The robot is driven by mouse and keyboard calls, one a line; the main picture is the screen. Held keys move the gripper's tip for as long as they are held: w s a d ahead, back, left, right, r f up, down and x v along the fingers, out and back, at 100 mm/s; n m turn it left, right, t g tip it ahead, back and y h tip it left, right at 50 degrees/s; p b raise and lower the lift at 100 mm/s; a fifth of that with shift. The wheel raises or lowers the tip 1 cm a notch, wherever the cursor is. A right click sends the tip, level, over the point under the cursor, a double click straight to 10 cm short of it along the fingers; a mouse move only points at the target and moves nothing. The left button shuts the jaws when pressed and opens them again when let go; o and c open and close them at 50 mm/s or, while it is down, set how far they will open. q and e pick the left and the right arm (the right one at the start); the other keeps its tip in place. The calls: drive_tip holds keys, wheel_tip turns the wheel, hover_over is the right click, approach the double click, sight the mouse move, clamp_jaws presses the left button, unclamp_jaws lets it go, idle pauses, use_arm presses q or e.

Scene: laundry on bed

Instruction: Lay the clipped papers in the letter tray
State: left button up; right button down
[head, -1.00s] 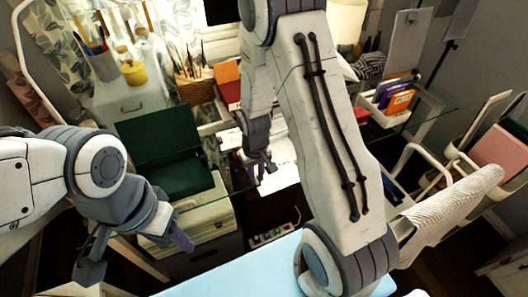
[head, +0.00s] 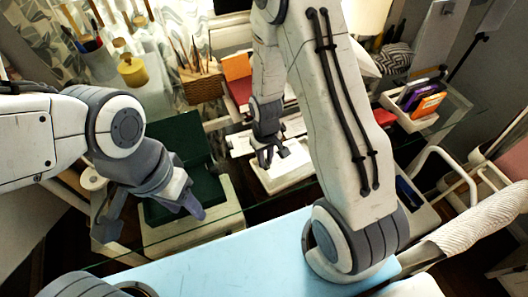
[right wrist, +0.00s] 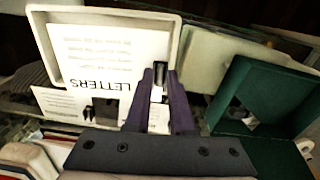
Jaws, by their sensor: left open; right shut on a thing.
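The white letter tray (head: 291,182) stands on the glass desk in the head view. In the right wrist view its pale rim (right wrist: 104,12) surrounds printed white papers (right wrist: 95,48). My right gripper (head: 268,155) is over the tray. In the right wrist view it (right wrist: 160,80) is shut on the dark clip (right wrist: 158,68) at the papers' edge. I cannot tell whether the papers rest on the tray floor. My left gripper (head: 150,222) is open and empty, left of the tray.
An open green box (head: 180,150) stands left of the tray. A pencil basket (head: 200,82) and a yellow pot (head: 132,70) are behind. A white bin with colourful items (head: 415,118) is at right.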

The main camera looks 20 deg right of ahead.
sight(266, 165)
drive_tip(key=shift+w+d+f, duration=0.1)
drive_tip(key=shift+b, duration=0.75)
drive_tip(key=shift+f+b, duration=1.55)
drive_tip(key=shift+f, duration=0.4)
drive_tip(key=c, duration=0.7)
unclamp_jaws()
drive_tip(key=shift+r, duration=0.1)
